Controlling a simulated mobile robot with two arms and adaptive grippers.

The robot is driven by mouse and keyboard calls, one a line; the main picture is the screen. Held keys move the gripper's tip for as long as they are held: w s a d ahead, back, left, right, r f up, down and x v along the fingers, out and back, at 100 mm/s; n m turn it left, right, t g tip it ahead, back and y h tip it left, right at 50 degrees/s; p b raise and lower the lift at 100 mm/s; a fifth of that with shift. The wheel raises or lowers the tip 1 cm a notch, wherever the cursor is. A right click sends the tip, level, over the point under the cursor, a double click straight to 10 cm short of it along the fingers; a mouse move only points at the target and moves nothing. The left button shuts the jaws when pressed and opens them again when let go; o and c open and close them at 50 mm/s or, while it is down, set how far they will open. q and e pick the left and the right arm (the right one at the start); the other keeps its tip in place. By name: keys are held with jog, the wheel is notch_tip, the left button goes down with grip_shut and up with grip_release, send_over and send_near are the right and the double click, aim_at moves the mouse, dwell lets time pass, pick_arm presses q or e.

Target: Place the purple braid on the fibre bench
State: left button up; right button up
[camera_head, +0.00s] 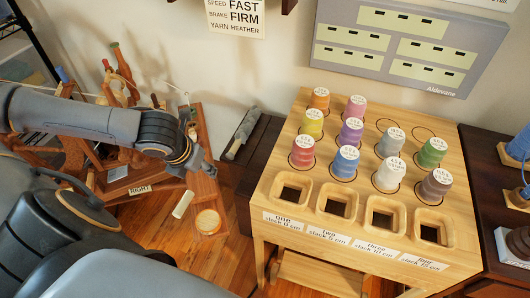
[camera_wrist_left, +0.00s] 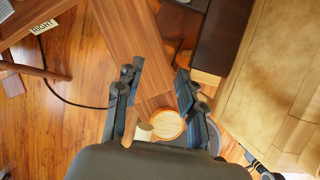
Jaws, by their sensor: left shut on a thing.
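My left gripper (camera_head: 207,172) hangs beside the wooden spinning wheel (camera_head: 200,130). In the left wrist view its two fingers (camera_wrist_left: 158,85) stand apart over a wooden plank (camera_wrist_left: 132,45); what they hold cannot be made out. I see no purple braid. Two purple-toned spools, one violet (camera_head: 351,131) and one mauve (camera_head: 355,106), stand on the light wood stand. A low dark bench (camera_head: 262,145) with a grey strip on it stands between the wheel and the stand; I cannot tell whether it is the fibre bench. My right gripper is not in view.
The light wood stand (camera_head: 390,205) bears several coloured spools above a front row of square openings labelled one to four. A dark table (camera_head: 485,190) stands at the right. A pale round disc (camera_head: 208,221) and a cream cylinder (camera_head: 183,204) show below my left gripper.

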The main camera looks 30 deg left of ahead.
pick_arm(q)
jog(key=w+d+f, duration=0.1)
jog(key=w+d, duration=0.1)
jog(key=w, duration=0.3)
jog(key=w+d+f+b, duration=0.1)
jog(key=w+d, duration=0.1)
jog(key=w, duration=0.4)
jog(key=w+d+f+b, duration=0.1)
jog(key=w+d, duration=0.1)
jog(key=w, duration=0.3)
jog(key=shift+w+f, duration=0.1)
jog(key=shift+w, duration=0.1)
notch_tip(320, 180, down, 4)
jog(key=shift+w+d+r+b, duration=0.1)
jog(key=shift+w+r+b, duration=0.05)
jog(key=shift+b, duration=0.7)
jog(key=o, duration=1.2)
jog(key=shift+c, duration=0.2)
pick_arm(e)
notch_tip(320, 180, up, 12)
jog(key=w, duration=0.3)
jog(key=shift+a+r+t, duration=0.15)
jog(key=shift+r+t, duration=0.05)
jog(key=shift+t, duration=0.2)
